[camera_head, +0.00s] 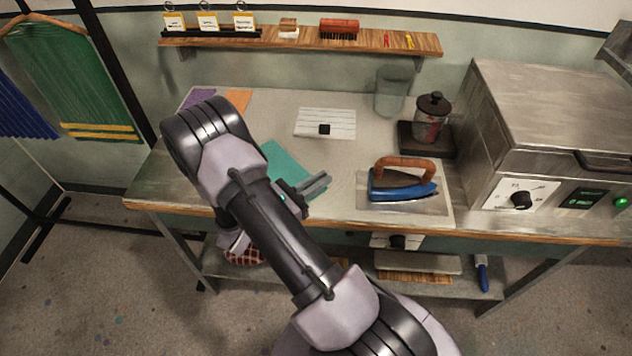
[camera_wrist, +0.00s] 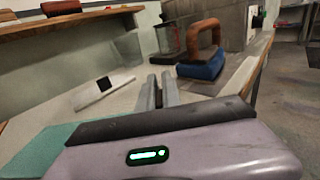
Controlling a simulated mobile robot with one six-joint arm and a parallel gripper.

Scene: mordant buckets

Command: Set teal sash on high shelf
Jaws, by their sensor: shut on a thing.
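The teal sash (camera_head: 290,160) is a flat cloth by the worktable's front edge, partly hidden behind my arm and gripper. It also shows at the lower left of the wrist view (camera_wrist: 35,150), running under the gripper body. My gripper (camera_head: 325,183) is low over the table at the sash, left of the iron, with its fingers close together. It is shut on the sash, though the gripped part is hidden. The high shelf (camera_head: 290,37) is a wooden board on the back wall, and shows at upper left in the wrist view (camera_wrist: 90,20).
The shelf holds tags, a small block, a brush and clips. A blue iron (camera_head: 402,185), a white striped card (camera_head: 325,122), a clear container (camera_head: 392,92), a dark-lidded jar (camera_head: 431,118) and a metal press (camera_head: 545,130) stand on the table. Garments hang at left.

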